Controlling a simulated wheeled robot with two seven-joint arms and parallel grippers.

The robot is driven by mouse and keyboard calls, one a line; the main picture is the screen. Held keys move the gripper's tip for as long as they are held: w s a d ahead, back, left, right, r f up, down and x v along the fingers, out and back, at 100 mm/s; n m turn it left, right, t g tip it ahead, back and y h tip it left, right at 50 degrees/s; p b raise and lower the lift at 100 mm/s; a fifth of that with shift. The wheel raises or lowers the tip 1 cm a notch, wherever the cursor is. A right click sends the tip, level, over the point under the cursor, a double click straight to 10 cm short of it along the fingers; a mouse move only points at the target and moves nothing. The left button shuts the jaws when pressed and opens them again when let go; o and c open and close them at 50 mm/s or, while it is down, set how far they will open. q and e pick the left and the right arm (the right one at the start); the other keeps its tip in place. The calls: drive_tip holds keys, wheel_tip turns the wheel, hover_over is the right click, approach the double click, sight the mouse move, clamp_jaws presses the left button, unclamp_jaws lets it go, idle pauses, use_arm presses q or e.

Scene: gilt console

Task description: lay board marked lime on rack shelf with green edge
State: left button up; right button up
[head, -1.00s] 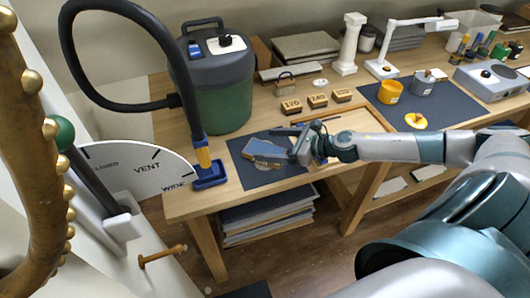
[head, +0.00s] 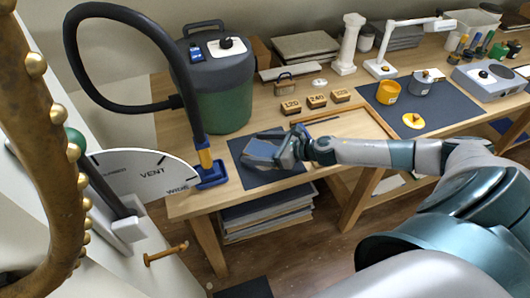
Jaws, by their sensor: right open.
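No board marked lime and no rack shelf with a green edge can be made out in the head view. My right gripper (head: 280,150) is open, low over the dark mat (head: 250,177) at the table's left front. It is at the right end of a blue-grey block-like thing (head: 260,152) lying on that mat. I cannot tell whether the fingers touch it, as the gripper partly hides it. My left gripper is not in view.
A green and grey vacuum (head: 222,100) with a black hose stands behind the mat. Wooden blocks marked with numbers (head: 317,101) sit behind the wooden frame. Stacked boards (head: 265,220) lie under the table. A yellow cup (head: 388,92) stands on another mat.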

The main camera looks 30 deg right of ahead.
sight(258, 148)
drive_tip(key=c, duration=1.3)
drive_tip(key=shift+r, duration=0.1)
drive_tip(key=shift+w+r, duration=0.1)
drive_tip(key=shift+r, duration=1.95)
use_arm(q)
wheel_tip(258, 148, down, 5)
drive_tip(key=b, duration=0.5)
use_arm(e)
drive_tip(key=v, duration=0.2)
drive_tip(key=d+v, duration=0.1)
drive_tip(key=v, duration=0.2)
drive_tip(key=w+v, duration=0.1)
drive_tip(key=v, duration=0.1)
drive_tip(key=shift+s+d+r, duration=0.3)
drive_tip(key=shift+d, duration=0.15)
use_arm(q)
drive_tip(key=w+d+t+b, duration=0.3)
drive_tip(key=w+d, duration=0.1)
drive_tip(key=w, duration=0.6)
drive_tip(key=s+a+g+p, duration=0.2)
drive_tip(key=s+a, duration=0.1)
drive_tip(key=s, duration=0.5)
drive_tip(key=shift+p, duration=0.4)
use_arm(e)
drive_tip(key=shift+s+d+r, duration=1.45)
drive_tip(key=shift+d+r, duration=0.2)
drive_tip(key=shift+r, duration=0.05)
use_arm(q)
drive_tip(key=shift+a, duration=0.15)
